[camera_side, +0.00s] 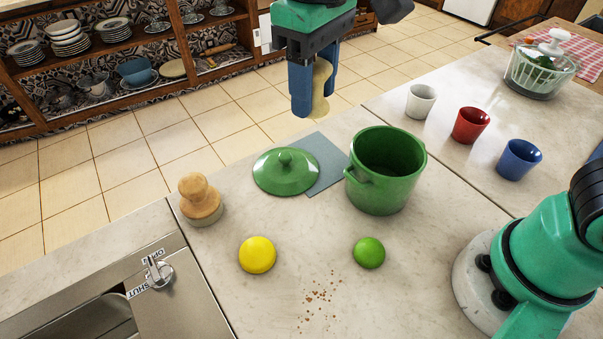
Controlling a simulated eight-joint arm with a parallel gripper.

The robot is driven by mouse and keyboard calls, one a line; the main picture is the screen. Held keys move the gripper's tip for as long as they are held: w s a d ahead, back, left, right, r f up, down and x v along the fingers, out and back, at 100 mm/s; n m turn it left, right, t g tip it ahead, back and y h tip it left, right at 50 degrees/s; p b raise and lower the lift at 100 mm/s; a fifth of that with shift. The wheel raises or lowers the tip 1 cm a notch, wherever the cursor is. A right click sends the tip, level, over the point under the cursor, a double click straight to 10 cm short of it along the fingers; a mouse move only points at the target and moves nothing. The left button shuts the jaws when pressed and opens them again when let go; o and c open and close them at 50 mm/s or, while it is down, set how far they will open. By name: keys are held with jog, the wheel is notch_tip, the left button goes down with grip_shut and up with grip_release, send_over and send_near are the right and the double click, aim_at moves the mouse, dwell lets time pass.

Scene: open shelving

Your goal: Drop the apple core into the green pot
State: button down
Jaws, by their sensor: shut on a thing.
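My gripper (311,90) is at the top middle, pointing down, with blue fingers shut on a pale yellow-tan apple core (321,88). It holds the core in the air, up and to the left of the pot in the picture. The fingers hide part of the core. The green pot (382,189) stands upright and open on the pale counter. Its inside looks empty where I can see it; the near part of its bottom is hidden by the wall.
The green lid (286,171) lies left of the pot, partly on a grey-blue mat (326,165). A yellow ball-shaped fruit (257,255), a green one (369,252) and crumbs (320,299) lie in front. A wooden-knobbed brush (200,199) stands left. White (421,101), red (470,125) and blue (518,159) cups stand right.

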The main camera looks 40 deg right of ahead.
jog(key=d+f, duration=0.3)
jog(key=d, duration=0.4)
send_near(400, 137)
notch_tip(400, 137, down, 2)
jog(key=s+a, duration=0.2)
jog(key=a, duration=0.1)
jog(key=shift+w+d+f, duration=0.1)
jog(key=shift+w+f, duration=0.05)
jog(key=shift+f, duration=1.3)
jog(key=shift+w+d+f, duration=0.1)
jog(key=shift+f, duration=1.35)
jog(key=shift+c, duration=1.5)
grip_release()
jog(key=shift+r, duration=0.15)
jog(key=shift+r, duration=2.7)
